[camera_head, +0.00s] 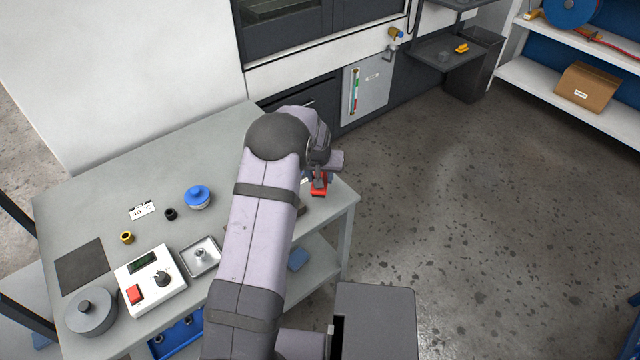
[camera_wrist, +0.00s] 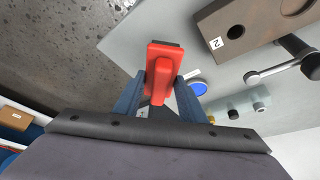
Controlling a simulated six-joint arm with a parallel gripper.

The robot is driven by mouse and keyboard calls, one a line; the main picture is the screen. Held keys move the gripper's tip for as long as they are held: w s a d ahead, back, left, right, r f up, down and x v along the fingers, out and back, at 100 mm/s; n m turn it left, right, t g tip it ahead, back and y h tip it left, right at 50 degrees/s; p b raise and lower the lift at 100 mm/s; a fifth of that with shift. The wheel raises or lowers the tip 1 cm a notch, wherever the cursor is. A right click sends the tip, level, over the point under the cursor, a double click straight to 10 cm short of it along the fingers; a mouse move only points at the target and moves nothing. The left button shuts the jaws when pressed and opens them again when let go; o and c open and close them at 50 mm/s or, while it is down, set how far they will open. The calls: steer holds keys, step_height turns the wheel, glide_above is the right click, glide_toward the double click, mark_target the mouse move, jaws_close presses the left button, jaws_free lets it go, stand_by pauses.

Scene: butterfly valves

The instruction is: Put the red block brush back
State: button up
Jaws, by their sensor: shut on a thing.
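The red block brush (camera_head: 319,187) is at the right end of the grey table in the head view, at my gripper (camera_head: 319,176). In the wrist view the red block brush (camera_wrist: 160,66) sits between the two blue-grey fingers of my gripper (camera_wrist: 160,92), which is shut on its raised red grip. A dark strip shows along the brush's far edge. Whether the brush touches the table or hangs above it, I cannot tell. My arm hides part of the table around it in the head view.
A brown block (camera_wrist: 255,25) marked 2, with round holes, and a metal lever lie to the right in the wrist view. The table (camera_head: 110,180) holds a blue-lidded jar (camera_head: 198,197), a control box (camera_head: 150,281), a metal tray (camera_head: 200,257) and a round grey pot (camera_head: 91,311).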

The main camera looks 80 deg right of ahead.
steer(key=shift+f+p, duration=0.35)
steer(key=shift+f, duration=1.5)
steer(key=shift+f, duration=0.2)
steer(key=o, duration=1)
steer(key=shift+o, duration=0.2)
steer(key=shift+r, duration=0.1)
steer(key=shift+r, duration=0.2)
steer(key=b+v, duration=0.1)
steer(key=v, duration=1.1)
steer(key=shift+b, duration=0.3)
